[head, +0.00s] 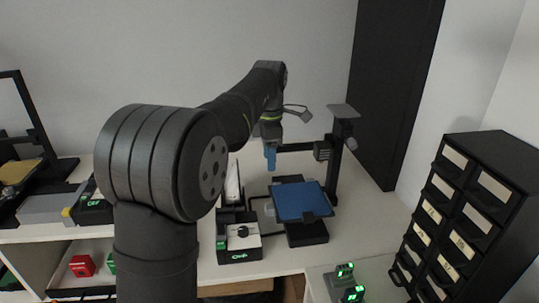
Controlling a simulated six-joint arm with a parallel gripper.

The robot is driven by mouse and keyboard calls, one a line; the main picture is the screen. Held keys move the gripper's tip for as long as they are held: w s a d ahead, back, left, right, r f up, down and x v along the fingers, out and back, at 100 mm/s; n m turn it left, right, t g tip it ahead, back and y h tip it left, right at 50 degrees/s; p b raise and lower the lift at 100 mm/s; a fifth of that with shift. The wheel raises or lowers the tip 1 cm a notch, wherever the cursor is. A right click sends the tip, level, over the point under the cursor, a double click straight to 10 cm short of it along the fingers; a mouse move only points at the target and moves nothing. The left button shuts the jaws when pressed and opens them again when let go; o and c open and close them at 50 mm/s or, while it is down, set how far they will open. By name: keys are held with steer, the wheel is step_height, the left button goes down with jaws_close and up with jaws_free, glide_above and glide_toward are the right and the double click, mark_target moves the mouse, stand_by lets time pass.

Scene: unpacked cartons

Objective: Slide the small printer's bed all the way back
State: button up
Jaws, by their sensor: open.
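The small printer (333,170) stands on the white table right of centre, with a dark upright post, a cross arm and a low black base. Its bed (303,202) is a blue square plate that sits toward the front of the base. My gripper (270,157), with blue fingers pointing down, hangs above and to the left of the bed's back part, apart from the bed. From this view I see the fingers nearly edge-on, with nothing visible in them. My arm crosses the middle of the picture and hides some of the table behind it.
A black-and-white control box (239,240) stands left of the printer. A larger printer (30,165) stands at the far left. A black drawer cabinet (455,220) is at the right. A small green-lit device (344,282) sits at the front. Table right of the printer is clear.

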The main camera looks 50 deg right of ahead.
steer(key=w+a+g+h, duration=0.2)
steer(key=w+a+g, duration=0.1)
steer(key=w+a, duration=0.15)
steer(key=h, duration=0.1)
glide_toward(269, 206)
steer(key=x, duration=0.8)
steer(key=shift+s+f, duration=0.15)
steer(key=shift+f, duration=0.15)
jaws_close()
